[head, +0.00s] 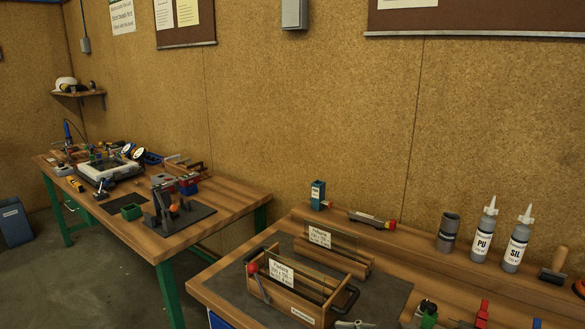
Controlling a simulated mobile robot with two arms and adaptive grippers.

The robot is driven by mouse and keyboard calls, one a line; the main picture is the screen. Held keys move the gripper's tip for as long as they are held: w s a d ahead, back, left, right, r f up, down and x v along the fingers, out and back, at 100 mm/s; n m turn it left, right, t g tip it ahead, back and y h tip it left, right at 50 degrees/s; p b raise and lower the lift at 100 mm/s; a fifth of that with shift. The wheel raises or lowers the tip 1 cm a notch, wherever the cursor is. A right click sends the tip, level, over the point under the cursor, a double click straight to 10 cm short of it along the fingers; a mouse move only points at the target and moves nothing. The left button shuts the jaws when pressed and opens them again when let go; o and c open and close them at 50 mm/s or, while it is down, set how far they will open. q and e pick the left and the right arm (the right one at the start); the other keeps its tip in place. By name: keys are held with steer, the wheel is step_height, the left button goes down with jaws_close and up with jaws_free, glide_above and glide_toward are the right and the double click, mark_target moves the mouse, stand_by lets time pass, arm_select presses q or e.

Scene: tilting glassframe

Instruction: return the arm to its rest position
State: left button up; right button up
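Neither of my arms nor grippers can be made out in the head view. A wooden tilting frame (312,314) stands on the dark mat of the near bench, with upright glass-like panes and a white label in it.
The near bench (400,262) also holds grey bottles marked PU (484,235) and SIL (515,248), a dark cylinder (449,232), a blue box (318,194) and red and green clamps (482,314). A cluttered second bench (232,199) stands left, with floor between them.

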steer(key=s+d+f+m+g+h, duration=0.1)
steer(key=s+f+m+h, duration=0.25)
steer(key=s+f, duration=0.7)
steer(key=s+d+f+m+g+h, duration=0.2)
steer(key=s+d+f+h, duration=0.1)
steer(key=s+d, duration=0.3)
steer(key=s+d+f+m+g+h, duration=0.1)
steer(key=s+d+f+m+h, duration=0.25)
steer(key=s, duration=0.45)
step_height(320, 180, down, 27)
steer(key=s+g, duration=0.1)
steer(key=s, duration=0.1)
arm_select(q)
steer(key=shift+s, duration=0.25)
arm_select(e)
steer(key=s+d+f+n+g, duration=0.1)
steer(key=s+d+f, duration=0.2)
steer(key=s+f, duration=1.3)
steer(key=shift+s+g, duration=0.3)
